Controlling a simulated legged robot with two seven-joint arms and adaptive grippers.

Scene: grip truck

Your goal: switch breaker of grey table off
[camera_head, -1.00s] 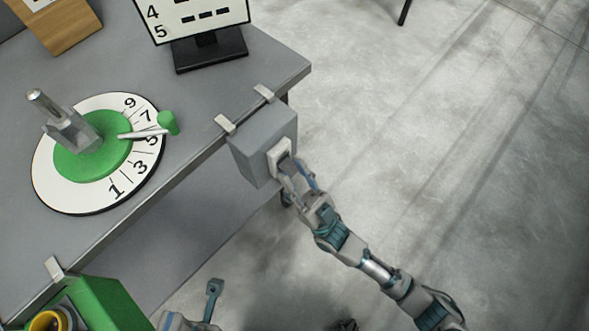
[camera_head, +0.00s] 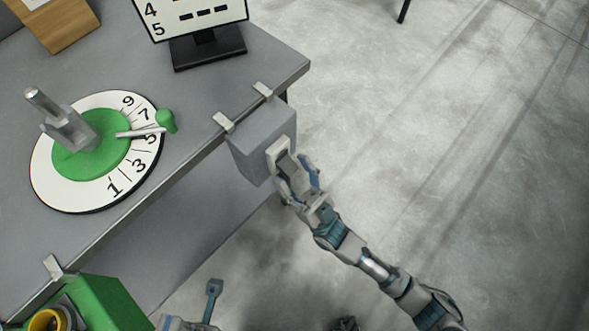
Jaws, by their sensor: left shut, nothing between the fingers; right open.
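The grey table (camera_head: 120,40) fills the left side. A grey breaker box (camera_head: 258,143) is clamped to its front edge near the right corner. My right gripper (camera_head: 295,160) is open at the box's right-hand face, its fingers spread. It covers the switch, so the lever's position is hidden, and I cannot tell whether a finger touches it. My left gripper (camera_head: 214,287) is low at the bottom of the view, below the table edge, shut and empty, far from the box.
A numbered dial (camera_head: 57,180) with a green centre and pointer lies on the table. A display stand (camera_head: 208,48) and a wooden block (camera_head: 62,22) stand behind. A green box (camera_head: 105,300) is clamped at the lower left. The floor (camera_head: 420,150) to the right is clear.

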